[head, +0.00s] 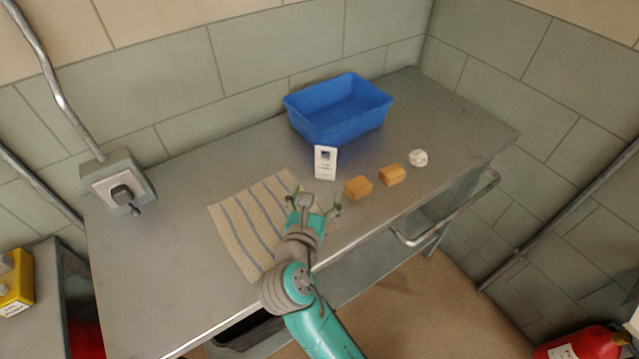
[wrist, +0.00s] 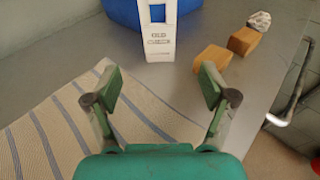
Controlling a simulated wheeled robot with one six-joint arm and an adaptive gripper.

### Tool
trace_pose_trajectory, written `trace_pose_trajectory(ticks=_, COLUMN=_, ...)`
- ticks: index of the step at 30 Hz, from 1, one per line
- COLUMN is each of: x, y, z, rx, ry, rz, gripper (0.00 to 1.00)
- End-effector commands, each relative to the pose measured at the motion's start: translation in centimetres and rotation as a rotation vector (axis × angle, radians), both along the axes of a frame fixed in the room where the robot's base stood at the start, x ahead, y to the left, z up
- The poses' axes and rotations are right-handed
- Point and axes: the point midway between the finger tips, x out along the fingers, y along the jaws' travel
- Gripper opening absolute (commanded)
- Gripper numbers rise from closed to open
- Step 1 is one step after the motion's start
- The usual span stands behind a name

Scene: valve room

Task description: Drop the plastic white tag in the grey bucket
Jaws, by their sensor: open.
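The plastic white tag (head: 325,163) stands upright on the grey metal table, in front of the blue bin. In the wrist view the tag (wrist: 158,42) shows dark lettering and a slot near its top. My gripper (head: 314,197) is open and empty over the right edge of the striped cloth. The tag is straight ahead of my fingertips, apart from them, in the wrist view (wrist: 160,82). A dark grey container (head: 250,334) shows partly below the table's front edge; I cannot tell whether it is the grey bucket.
The blue bin (head: 338,125) stands at the back of the table (head: 180,185). Two wooden blocks (head: 358,187) (head: 391,175) and a crumpled whitish ball (head: 418,158) lie right of the tag. The striped cloth (head: 246,225) lies left.

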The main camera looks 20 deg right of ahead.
Motion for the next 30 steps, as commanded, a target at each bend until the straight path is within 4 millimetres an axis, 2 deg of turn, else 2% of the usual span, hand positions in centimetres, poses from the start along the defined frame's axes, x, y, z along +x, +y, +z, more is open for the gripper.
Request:
trace_pose_trajectory(ticks=8, x=1.2, y=-0.5, z=1.8, rx=-0.087, ry=-0.160, rz=0.003, gripper=0.83)
trace_pose_trajectory(ticks=16, x=4.7, y=-2.3, z=2.0, rx=-0.087, ry=-0.163, rz=0.002, gripper=0.83)
trace_pose_trajectory(ticks=26, x=6.4, y=-3.2, z=2.1, rx=-0.088, ry=-0.162, rz=0.003, gripper=0.83)
trace_pose_trajectory(ticks=30, x=8.0, y=-4.0, z=2.4, rx=-0.086, ry=-0.163, rz=0.002, gripper=0.83)
